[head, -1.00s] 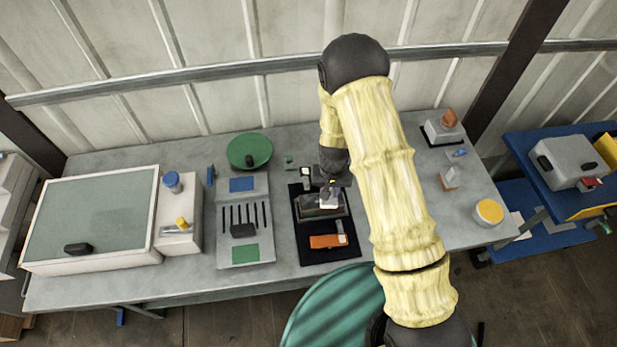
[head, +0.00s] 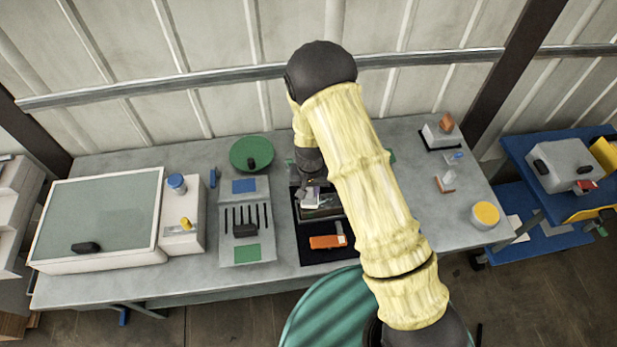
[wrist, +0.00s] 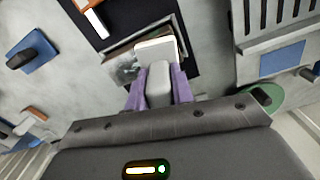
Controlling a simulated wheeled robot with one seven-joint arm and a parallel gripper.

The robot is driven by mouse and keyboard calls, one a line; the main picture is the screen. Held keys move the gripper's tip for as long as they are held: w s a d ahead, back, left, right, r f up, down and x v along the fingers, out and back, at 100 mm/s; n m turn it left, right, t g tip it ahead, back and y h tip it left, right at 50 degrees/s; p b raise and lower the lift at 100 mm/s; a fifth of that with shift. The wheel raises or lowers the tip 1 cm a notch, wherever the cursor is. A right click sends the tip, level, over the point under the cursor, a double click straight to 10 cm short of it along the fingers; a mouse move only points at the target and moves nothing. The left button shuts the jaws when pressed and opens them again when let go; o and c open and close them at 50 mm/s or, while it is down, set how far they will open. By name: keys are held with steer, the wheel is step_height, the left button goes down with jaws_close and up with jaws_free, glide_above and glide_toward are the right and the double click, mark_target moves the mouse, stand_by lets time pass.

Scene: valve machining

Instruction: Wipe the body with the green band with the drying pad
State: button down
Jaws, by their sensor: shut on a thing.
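My gripper (wrist: 158,88) has purple fingers closed on a grey grip, with a white pad (wrist: 156,48) at its far end. This looks like the drying pad; it also shows in the head view (head: 311,197). The pad is over or against an open-topped dark holder (wrist: 122,64) on the black mat (head: 312,256); I cannot tell whether it touches anything. The holder also shows in the head view (head: 322,214), partly covered by my gripper. I cannot make out a body with a green band; the pad and gripper hide part of the holder.
An orange tool (head: 325,242) lies on the mat's front part. Left are a slotted grey tray (head: 230,212), a green dish (head: 251,153) and a glass-topped case (head: 95,215). Right are a yellow-lidded tub (head: 485,215) and small fixtures. My arm hides the bench's middle right.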

steer(key=r, duration=0.1)
steer(key=r+p, duration=0.2)
steer(key=shift+w+r, duration=0.25)
steer(key=shift+s+a+r+p, duration=0.1)
steer(key=shift+s+r+p, duration=0.15)
steer(key=shift+r, duration=0.2)
steer(key=shift+s+r+p, duration=0.1)
steer(key=shift+r+p, duration=0.15)
steer(key=shift+r, duration=0.15)
steer(key=shift+w, duration=0.1)
steer(key=shift+w, duration=0.1)
